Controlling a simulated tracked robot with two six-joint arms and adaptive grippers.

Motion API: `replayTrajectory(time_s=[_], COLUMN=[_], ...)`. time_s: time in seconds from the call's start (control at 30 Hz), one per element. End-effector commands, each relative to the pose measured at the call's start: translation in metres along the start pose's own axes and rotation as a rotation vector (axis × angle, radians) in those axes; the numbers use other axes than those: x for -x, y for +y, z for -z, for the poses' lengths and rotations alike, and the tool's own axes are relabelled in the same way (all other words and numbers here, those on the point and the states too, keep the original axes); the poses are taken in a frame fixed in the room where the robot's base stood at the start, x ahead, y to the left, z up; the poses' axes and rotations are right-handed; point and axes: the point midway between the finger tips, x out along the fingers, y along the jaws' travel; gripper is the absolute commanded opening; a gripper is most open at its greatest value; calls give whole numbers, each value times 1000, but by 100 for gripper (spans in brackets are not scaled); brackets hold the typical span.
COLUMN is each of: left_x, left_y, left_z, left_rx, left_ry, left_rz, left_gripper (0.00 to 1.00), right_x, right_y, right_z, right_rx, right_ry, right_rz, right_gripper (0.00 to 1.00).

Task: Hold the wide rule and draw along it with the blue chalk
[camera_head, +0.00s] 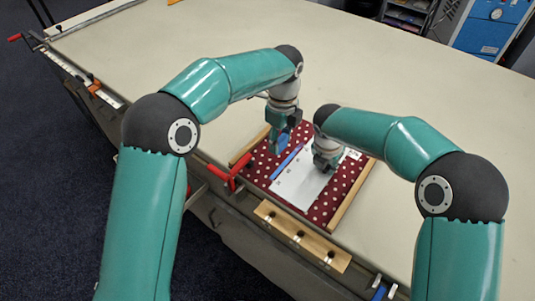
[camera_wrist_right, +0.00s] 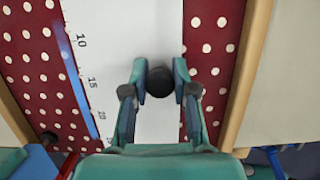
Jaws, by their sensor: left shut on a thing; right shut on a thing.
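The wide rule (camera_head: 299,187) is a white plate with black numbers along its left edge, lying flat on a red cloth with white dots (camera_head: 325,205). My right gripper (camera_head: 326,160) is shut on the rule's dark round knob (camera_wrist_right: 159,82), clear in the right wrist view. A straight blue stripe (camera_wrist_right: 72,62) runs on the cloth along the rule's left, numbered edge. My left gripper (camera_head: 283,145) is shut on the blue chalk, just left of the rule's far end and over the cloth. The chalk is hard to tell from the fingers.
Wooden strips (camera_head: 352,196) border the cloth on its left and right. A wooden holder with several holes (camera_head: 301,236) sits at the table's front edge. A red-handled clamp (camera_head: 224,177) is close left of the cloth. The pale table (camera_head: 400,90) beyond is clear.

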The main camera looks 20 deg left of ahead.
Motion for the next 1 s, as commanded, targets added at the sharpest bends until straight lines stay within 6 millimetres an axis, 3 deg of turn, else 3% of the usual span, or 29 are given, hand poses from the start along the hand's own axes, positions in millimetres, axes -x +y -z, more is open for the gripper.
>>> replayTrajectory(time_s=[0.1, 0.33, 0.63, 1.0], left_x=[-3, -6, -16, -51], left_y=[-26, -51, -56, -56], left_z=[2, 6, 7, 7], left_rx=[-1, -3, -3, -1], left_ry=[2, 7, 9, 8], left_rz=[0, 1, -1, 0], left_gripper=[17, 17, 17, 17], right_x=[0, 0, 0, 0], right_y=[0, 0, 0, 0], right_z=[0, 0, 0, 0], right_rx=[0, 0, 0, 0], right_ry=[-1, -1, 0, 0], right_rz=[-1, 0, 0, 0], right_gripper=[0, 0, 0, 0])
